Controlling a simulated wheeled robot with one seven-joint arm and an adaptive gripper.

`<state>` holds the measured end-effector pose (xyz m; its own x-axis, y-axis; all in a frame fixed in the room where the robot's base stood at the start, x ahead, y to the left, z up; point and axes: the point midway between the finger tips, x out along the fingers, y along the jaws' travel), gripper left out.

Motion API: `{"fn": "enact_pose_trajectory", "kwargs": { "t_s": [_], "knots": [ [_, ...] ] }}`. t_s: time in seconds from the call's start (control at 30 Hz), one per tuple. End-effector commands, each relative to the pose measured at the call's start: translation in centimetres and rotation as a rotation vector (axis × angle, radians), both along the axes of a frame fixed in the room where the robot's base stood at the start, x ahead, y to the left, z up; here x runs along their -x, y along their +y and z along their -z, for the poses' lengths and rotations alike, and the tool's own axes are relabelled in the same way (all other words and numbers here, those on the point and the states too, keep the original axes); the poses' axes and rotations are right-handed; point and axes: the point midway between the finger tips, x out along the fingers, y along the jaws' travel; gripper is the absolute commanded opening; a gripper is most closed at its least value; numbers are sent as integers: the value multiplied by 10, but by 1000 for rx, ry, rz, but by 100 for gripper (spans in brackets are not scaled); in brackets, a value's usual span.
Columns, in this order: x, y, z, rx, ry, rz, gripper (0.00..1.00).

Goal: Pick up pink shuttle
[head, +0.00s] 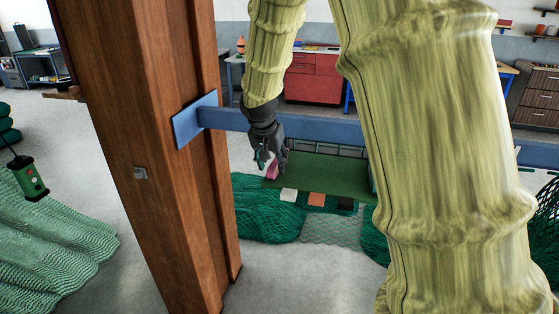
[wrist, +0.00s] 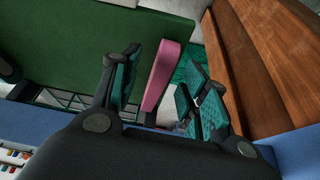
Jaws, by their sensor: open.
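The pink shuttle (wrist: 163,78) is a long, narrow piece in the wrist view, lying between the two fingers of my gripper (wrist: 166,62). A gap shows between it and the right finger, and a smaller one beside the left finger. My gripper is open, with green pads on its fingers. In the head view my gripper (head: 268,160) points down at the left end of the green surface (head: 335,176), and the pink shuttle (head: 272,171) shows in part between the fingers.
A blue beam (head: 320,127) runs just behind my gripper, fixed to a thick wooden post (head: 155,150) at left. White, orange (head: 316,199) and black squares line the green surface's front edge. Green netting (head: 265,215) hangs below it. A red cabinet (head: 313,80) stands farther back.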

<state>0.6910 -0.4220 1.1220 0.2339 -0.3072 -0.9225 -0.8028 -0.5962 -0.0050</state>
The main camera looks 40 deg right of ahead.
Motion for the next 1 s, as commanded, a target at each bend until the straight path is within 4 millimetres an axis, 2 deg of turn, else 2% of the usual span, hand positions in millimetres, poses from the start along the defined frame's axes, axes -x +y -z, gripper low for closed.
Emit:
{"fn": "enact_pose_trajectory", "kwargs": {
  "t_s": [0.23,0.57,0.6,0.67,0.83,1.0],
  "knots": [
    [-6,-8,22,1,3,-1,45],
    [-7,-9,27,1,1,-3,45],
    [-7,-9,27,1,1,-3,43],
    [-7,-9,27,1,1,-3,32],
    [-7,-9,27,1,1,-3,1],
    [-7,-9,26,0,1,-2,0]
  ]
}}
